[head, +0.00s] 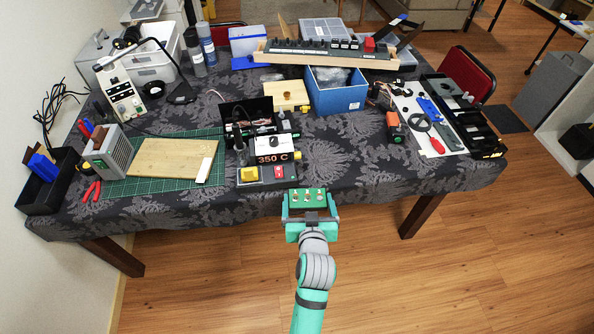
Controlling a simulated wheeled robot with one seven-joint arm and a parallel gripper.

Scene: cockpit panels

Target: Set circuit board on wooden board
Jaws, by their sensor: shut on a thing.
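The circuit board (307,196) is a small green board with several light-coloured parts on it. My teal gripper (311,214) is shut on it and holds it just in front of the table's front edge. The wooden board (160,158) is a flat, light brown rectangle lying on a green cutting mat at the table's front left. My gripper is well to the right of the wooden board and nearer to me. The gripper's fingers hide part of the circuit board's edges.
A black device marked 350 C (271,158), with yellow and red buttons, stands between the wooden board and my gripper. A grey box (110,155) and red pliers (92,190) are left of the wooden board. The front right of the tablecloth (370,178) is clear.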

